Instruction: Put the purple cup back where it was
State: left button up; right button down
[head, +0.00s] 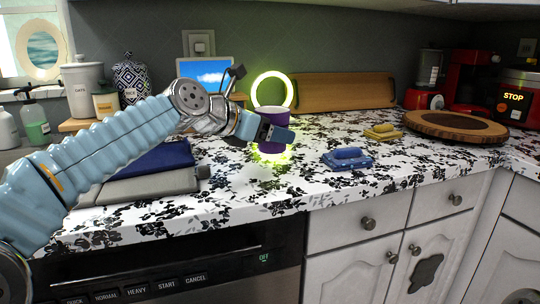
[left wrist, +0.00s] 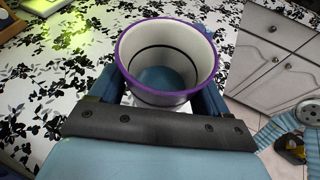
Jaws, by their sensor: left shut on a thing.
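The purple cup (head: 273,114) is upright in my left gripper (head: 278,136), in front of the backsplash in the head view. In the left wrist view the cup (left wrist: 168,50) shows a purple rim, a pale inside and a bluish bottom, with a blue finger of my left gripper (left wrist: 165,85) on each side. A glowing yellow-green ring (head: 272,76) shows behind and above the cup, and more glow shows around its lower part. In the left wrist view a green glow (left wrist: 62,30) lies on the counter, apart from the cup. My right gripper is not clearly seen.
The floral counter (head: 235,195) has free room around the cup. A long cutting board (head: 335,92) leans behind. Folded cloths (head: 150,172) lie left.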

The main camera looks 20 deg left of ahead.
pick_arm(q)
jog(key=shift+w+a+f, duration=0.2)
jog(key=shift+w+f, duration=0.65)
jog(key=shift+f, duration=0.2)
jog(key=f, duration=0.1)
jog(key=f+b, duration=0.1)
jog(key=f, duration=0.2)
jog(key=shift+w+a+b, duration=0.15)
jog(key=shift+w+b, duration=0.15)
jog(key=shift+b, duration=0.1)
jog(key=shift+r, duration=0.15)
jog(key=o, duration=0.7)
jog(key=shift+c, duration=0.2)
jog(key=o, duration=0.4)
jog(key=shift+s+a+r, duration=0.1)
jog(key=shift+s+a, duration=0.1)
jog(key=shift+s, duration=0.1)
jog(key=b+v, duration=0.1)
jog(key=v, duration=1)
jog(key=shift+s+r, duration=0.1)
jog(key=shift+s, duration=0.05)
